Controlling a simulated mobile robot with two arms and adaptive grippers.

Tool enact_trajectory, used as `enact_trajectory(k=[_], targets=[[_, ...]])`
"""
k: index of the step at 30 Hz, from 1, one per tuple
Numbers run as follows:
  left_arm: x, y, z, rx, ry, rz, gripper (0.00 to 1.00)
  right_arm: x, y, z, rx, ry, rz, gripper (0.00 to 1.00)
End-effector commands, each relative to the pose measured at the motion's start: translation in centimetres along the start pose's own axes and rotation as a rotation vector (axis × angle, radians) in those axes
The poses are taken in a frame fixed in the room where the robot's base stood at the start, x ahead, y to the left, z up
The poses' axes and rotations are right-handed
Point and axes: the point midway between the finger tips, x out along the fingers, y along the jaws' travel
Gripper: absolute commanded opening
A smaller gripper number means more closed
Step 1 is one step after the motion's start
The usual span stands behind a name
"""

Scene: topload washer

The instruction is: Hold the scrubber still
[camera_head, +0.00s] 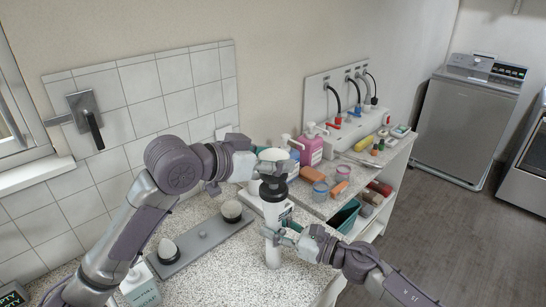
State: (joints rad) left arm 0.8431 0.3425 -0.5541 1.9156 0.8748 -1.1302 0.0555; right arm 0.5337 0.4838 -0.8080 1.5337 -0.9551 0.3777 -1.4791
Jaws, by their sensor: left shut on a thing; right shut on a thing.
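The scrubber appears to be the upright white cylinder (273,211) with a black collar, in the middle of the head view above the speckled counter. The fingers hide parts of the scrubber. I cannot tell whether its lower end touches the counter.
A grey tray (206,241) with two dark-and-white knobs lies left on the counter, near a white labelled bottle (141,287). Pink bottle (312,148), jars and a teal bin (344,216) stand right on the shelf unit. The washer (463,122) is far right, beyond open floor.

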Motion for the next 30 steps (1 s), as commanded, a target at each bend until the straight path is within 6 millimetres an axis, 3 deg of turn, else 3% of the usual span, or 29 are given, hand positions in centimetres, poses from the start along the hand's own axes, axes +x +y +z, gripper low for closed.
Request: enact_trajectory(k=[30], targets=[[0.9, 0.0, 2.4, 0.001, 0.0, 0.0, 0.25, 0.0, 0.0, 0.0, 0.0, 0.001, 0.0, 0.0]])
